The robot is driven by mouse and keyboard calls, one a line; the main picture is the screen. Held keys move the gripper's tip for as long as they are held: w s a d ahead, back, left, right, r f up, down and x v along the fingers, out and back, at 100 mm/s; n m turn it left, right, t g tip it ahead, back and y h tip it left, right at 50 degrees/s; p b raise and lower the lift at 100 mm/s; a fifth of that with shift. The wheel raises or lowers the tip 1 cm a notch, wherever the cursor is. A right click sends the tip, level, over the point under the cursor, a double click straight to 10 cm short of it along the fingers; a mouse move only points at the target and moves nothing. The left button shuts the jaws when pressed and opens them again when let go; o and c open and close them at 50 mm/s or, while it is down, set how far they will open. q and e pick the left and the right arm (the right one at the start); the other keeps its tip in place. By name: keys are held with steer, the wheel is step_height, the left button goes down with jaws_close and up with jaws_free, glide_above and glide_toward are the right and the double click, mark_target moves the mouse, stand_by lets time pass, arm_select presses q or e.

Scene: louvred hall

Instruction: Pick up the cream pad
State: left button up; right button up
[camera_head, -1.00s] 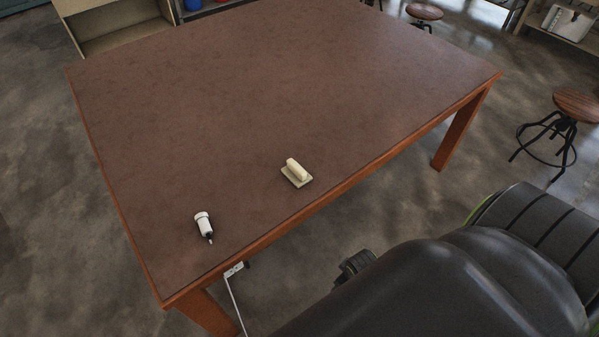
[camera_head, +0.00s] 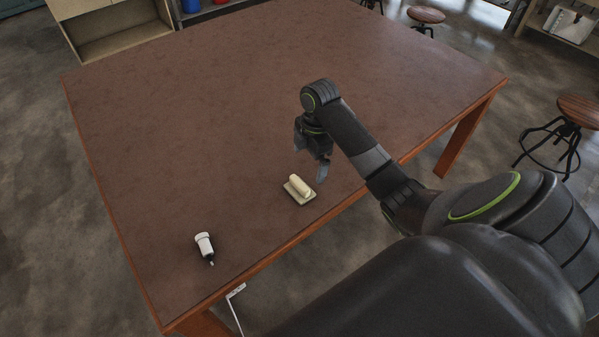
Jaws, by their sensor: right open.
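The cream pad (camera_head: 299,190) lies on the brown table (camera_head: 190,130) near its front edge. It has a flat square base with a rounded bar-shaped handle on top. My right gripper (camera_head: 312,174) hangs over the table just above and behind the pad, pointing down. It is open and empty, with one finger close to the right side of the pad's handle. I cannot tell whether it touches the pad. My left gripper is not in view.
A small white bottle with a dark tip (camera_head: 205,246) lies on the table to the left of the pad. The rest of the tabletop is clear. A stool (camera_head: 574,110) stands on the floor at the right. A wooden shelf unit (camera_head: 110,35) stands behind the table.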

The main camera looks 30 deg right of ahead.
mark_target(300, 182)
step_height(300, 182, up, 4)
steer(key=w+n, duration=0.2)
steer(key=f+b, duration=0.3)
steer(key=f, duration=0.1)
steer(key=f+b, duration=0.8)
steer(key=shift+w+a, duration=0.15)
steer(key=shift+a, duration=0.25)
steer(key=shift+a+f, duration=0.2)
steer(key=shift+f, duration=1.05)
steer(key=shift+a+f, duration=0.2)
steer(key=shift+f, duration=1.05)
steer(key=shift+c, duration=0.4)
steer(key=c, duration=0.8)
steer(key=shift+c, duration=0.2)
